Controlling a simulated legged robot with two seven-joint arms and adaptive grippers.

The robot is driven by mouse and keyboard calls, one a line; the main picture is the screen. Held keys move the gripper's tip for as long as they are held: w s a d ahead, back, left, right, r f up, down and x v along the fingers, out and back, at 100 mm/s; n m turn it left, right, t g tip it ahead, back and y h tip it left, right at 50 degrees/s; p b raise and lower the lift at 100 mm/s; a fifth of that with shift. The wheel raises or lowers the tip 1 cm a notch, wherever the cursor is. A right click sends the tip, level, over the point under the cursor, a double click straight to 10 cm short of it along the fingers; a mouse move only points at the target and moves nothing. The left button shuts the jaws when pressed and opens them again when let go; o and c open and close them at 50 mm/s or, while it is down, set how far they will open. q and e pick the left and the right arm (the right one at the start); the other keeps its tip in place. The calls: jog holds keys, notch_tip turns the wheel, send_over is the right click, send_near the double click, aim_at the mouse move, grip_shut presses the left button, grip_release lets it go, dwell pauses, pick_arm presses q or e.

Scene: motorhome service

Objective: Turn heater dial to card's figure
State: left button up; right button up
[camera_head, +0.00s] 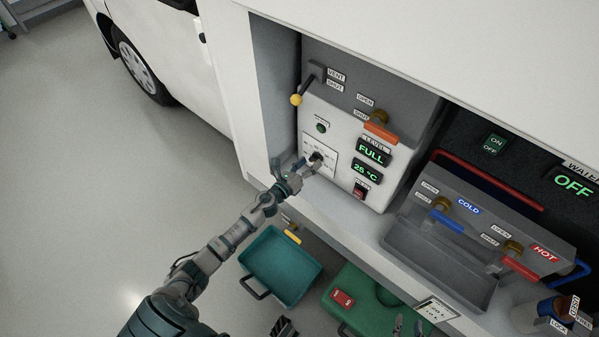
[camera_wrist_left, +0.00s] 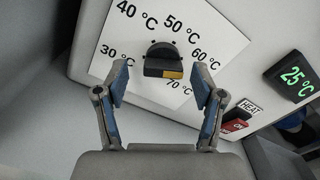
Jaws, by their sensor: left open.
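The heater dial (camera_wrist_left: 163,62) is a black knob with a yellow mark on a white plate (camera_head: 322,150) printed 30 to 70 °C. In the left wrist view the knob's bar lies nearly level, with the yellow mark at its lower right, on the 70 °C side. My left gripper (camera_wrist_left: 161,82) is open, its fingers on either side below the dial and apart from it. In the head view my left gripper (camera_head: 308,166) partly hides the dial. A small white card (camera_head: 437,308) stands at the lower right; its figure is unreadable. Grey pieces (camera_head: 409,326) at the bottom edge may be my right gripper.
A display (camera_head: 365,172) reads 25 °C, above a red heat switch (camera_head: 360,190). An orange-handled valve (camera_head: 381,132) and a yellow-knobbed lever (camera_head: 297,99) project from the panel. A sink (camera_head: 440,262) is to the right. A teal bin (camera_head: 280,268) and green case (camera_head: 365,305) are below.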

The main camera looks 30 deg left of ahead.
pick_arm(q)
jog(key=s+a, duration=0.1)
jog(key=s, duration=0.9)
jog(key=shift+s+a, duration=0.25)
jog(key=shift+s, duration=0.05)
jog(key=shift+f, duration=0.1)
